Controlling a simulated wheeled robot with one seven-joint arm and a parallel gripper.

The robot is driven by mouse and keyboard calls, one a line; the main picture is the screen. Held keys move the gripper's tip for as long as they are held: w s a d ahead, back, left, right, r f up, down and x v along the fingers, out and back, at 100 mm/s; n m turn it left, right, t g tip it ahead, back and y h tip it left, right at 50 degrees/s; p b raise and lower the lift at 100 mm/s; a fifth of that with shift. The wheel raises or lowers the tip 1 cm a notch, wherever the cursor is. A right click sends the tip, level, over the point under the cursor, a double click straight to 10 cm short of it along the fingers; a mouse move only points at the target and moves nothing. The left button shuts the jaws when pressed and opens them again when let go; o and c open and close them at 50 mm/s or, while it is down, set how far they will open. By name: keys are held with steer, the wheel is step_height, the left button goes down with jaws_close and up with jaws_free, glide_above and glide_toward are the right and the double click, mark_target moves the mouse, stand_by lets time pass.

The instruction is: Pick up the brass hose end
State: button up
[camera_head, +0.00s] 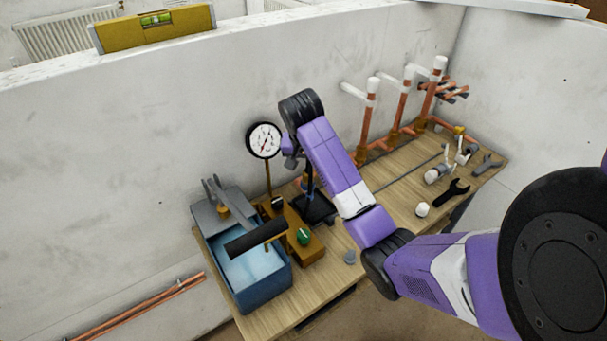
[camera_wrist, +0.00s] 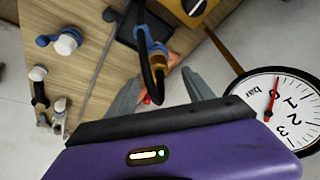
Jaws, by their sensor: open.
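The brass hose end (camera_wrist: 157,49) shows in the wrist view as a gold fitting with a blue part, on a black hose (camera_wrist: 156,88) that curves between my fingers. My gripper (camera_wrist: 162,79) is open, with one grey finger on each side of the hose. The fitting lies at or just beyond the fingertips; I cannot tell whether either finger touches it. In the head view my arm reaches over the bench beside the gauge, and its wrist largely hides the fingers and the hose end.
A pressure gauge (camera_head: 263,140) stands close beside my wrist. A blue water box (camera_head: 252,274) with a black-handled lever is at the left of the bench (camera_head: 398,190). Upright copper pipes (camera_head: 366,126) line the wall. White fittings and a dark wrench (camera_head: 453,193) lie at the right.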

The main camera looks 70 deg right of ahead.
mark_target(308, 172)
steer(key=shift+p+x, duration=0.8)
steer(key=shift+x, duration=2.2)
steer(key=c, duration=1.1)
steer(key=shift+c, duration=0.2)
steer(key=shift+r, duration=0.1)
